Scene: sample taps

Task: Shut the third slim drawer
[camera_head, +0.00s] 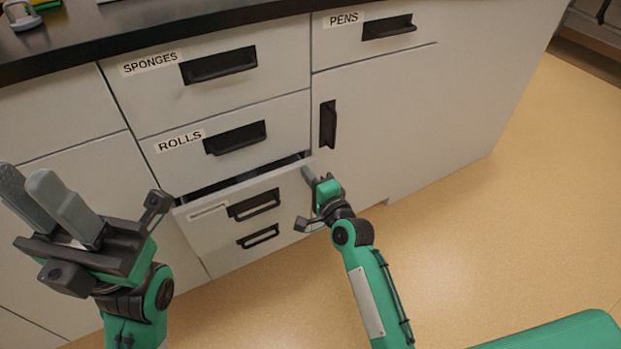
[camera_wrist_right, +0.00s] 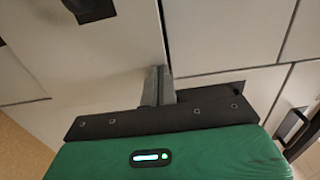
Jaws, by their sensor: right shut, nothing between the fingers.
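The third slim drawer (camera_head: 223,227) is below the ROLLS drawer and sticks out a little. A dark gap shows along its top. It has a black handle (camera_head: 254,204) and a label too small to read. In the right wrist view, its pale front (camera_wrist_right: 120,58) is at the left with a dark handle (camera_wrist_right: 88,8). My right gripper (camera_head: 307,174) is shut and empty, fingertips at the drawer front's upper right edge; I cannot tell if they touch. It also shows in the right wrist view (camera_wrist_right: 157,72). My left gripper (camera_head: 24,174) appears open and empty, left of the drawers.
Above are the closed ROLLS drawer (camera_head: 273,153) and SPONGES drawer (camera_head: 170,91). A PENS drawer (camera_head: 430,46) and a closed cupboard door (camera_head: 415,110) are at the right. A dark worktop (camera_head: 215,17) runs along the top. The floor (camera_head: 480,250) at the right is clear.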

